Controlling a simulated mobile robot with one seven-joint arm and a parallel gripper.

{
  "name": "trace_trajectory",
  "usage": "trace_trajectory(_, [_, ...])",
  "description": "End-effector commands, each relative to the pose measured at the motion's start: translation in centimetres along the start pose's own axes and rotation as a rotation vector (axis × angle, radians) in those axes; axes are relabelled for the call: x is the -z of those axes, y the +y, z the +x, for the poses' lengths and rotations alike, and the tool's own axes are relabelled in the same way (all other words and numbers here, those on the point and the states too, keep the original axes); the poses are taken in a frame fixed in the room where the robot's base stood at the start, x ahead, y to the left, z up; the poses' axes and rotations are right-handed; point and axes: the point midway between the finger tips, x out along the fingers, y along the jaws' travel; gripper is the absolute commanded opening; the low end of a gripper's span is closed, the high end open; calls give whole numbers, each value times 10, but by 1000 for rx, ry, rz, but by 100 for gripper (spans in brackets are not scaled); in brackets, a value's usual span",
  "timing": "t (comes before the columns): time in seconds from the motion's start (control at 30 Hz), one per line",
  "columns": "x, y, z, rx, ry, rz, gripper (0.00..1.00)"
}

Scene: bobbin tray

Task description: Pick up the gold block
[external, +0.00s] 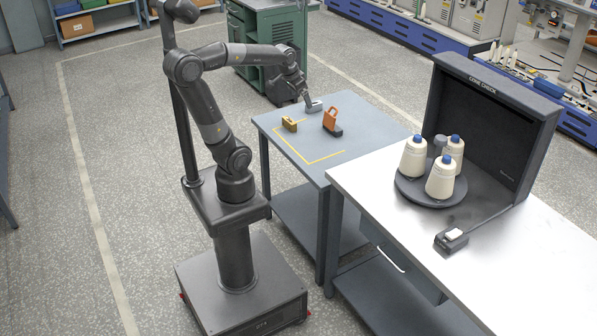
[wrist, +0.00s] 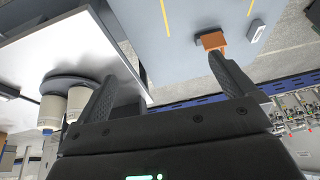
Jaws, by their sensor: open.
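The gold block (external: 289,124) sits on the blue-grey table (external: 268,122), near a corner of the yellow line marking. It does not show in the wrist view. My gripper (external: 305,95) is over the far side of the table, behind and to the right of the gold block and apart from it. Its fingers are too small to make out there. In the wrist view my gripper (wrist: 160,75) has its two dark fingers spread wide with nothing between them.
An orange piece (external: 331,117) with a dark base stands right of the gold block; it also shows in the wrist view (wrist: 213,41). A pale grey object (external: 314,107) lies near my gripper. A white bench (external: 385,185) with cones (external: 440,178) adjoins at the right.

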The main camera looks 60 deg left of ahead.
Motion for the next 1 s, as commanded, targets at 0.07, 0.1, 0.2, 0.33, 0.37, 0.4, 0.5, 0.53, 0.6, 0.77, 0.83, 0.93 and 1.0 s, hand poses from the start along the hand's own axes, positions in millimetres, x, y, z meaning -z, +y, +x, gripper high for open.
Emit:
trace_trajectory(0.07, [18, -18, 13, 9, -34, -5, 100])
trace_trajectory(0.1, [26, -27, 20, 12, -48, -6, 100])
trace_trajectory(0.2, [45, -52, 37, 18, -83, -6, 100])
trace_trajectory(0.33, [64, -87, 64, 22, -130, -7, 100])
trace_trajectory(0.37, [68, -95, 71, 23, -140, -8, 100])
trace_trajectory(0.4, [73, -107, 80, 23, -154, -8, 100])
trace_trajectory(0.5, [82, -137, 105, 21, -189, -11, 100])
trace_trajectory(0.53, [84, -147, 113, 20, -199, -11, 100])
trace_trajectory(0.6, [86, -169, 132, 16, -223, -13, 100])
trace_trajectory(0.77, [85, -222, 179, 3, -275, -19, 100])
trace_trajectory(0.83, [81, -245, 200, -5, -297, -21, 100])
trace_trajectory(0.93, [72, -276, 230, -18, -326, -23, 100])
trace_trajectory(1.0, [64, -295, 249, -27, -342, -24, 100])
